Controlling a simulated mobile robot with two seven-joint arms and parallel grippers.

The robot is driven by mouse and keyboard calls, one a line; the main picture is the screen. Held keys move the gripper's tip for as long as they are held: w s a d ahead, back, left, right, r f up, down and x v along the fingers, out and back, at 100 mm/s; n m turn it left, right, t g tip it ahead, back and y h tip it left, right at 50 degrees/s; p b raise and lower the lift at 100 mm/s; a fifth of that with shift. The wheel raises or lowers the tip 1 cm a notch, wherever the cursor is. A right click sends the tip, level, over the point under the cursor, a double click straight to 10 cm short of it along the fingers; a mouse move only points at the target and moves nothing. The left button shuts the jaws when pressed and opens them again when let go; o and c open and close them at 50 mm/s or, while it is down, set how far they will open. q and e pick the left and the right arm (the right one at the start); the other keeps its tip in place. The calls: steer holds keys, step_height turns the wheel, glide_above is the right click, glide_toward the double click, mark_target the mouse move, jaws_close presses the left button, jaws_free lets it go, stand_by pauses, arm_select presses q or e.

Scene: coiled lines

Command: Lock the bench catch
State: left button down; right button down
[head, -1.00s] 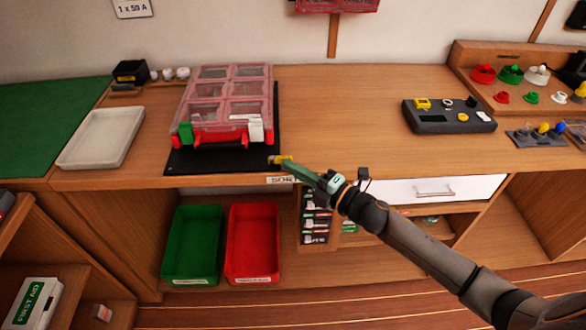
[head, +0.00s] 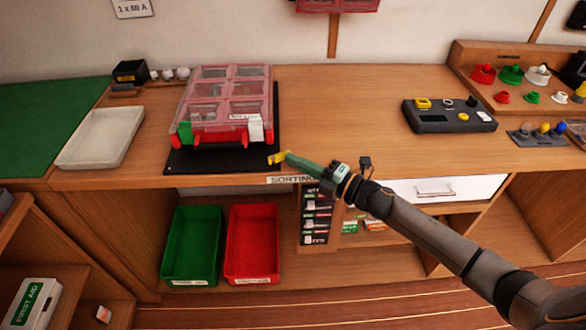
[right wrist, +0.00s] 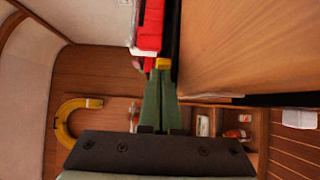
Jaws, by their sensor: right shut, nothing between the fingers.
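A small yellow piece (head: 277,158), which looks like the bench catch, sits at the right front corner of the black mat (head: 215,161), at the bench edge. My right gripper (head: 290,158) is shut and empty, its green fingers right up against the yellow piece from the right. In the right wrist view the yellow piece (right wrist: 162,63) shows just past the fingertips (right wrist: 162,72); I cannot tell whether they touch. A red case (head: 222,105) with a clear lid stands on the mat, with a green latch (head: 185,133) and a white latch (head: 256,129) in front. My left gripper is out of view.
A white tray (head: 100,138) lies left of the mat. A black box with buttons (head: 449,116) stands to the right, with clear bench between. Below are a green bin (head: 191,244), a red bin (head: 252,243) and a white drawer (head: 440,188).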

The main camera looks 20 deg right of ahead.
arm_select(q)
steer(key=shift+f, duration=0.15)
arm_select(e)
steer(key=shift+w+d, duration=0.25)
steer(key=shift+w, duration=0.45)
steer(key=shift+d, duration=0.1)
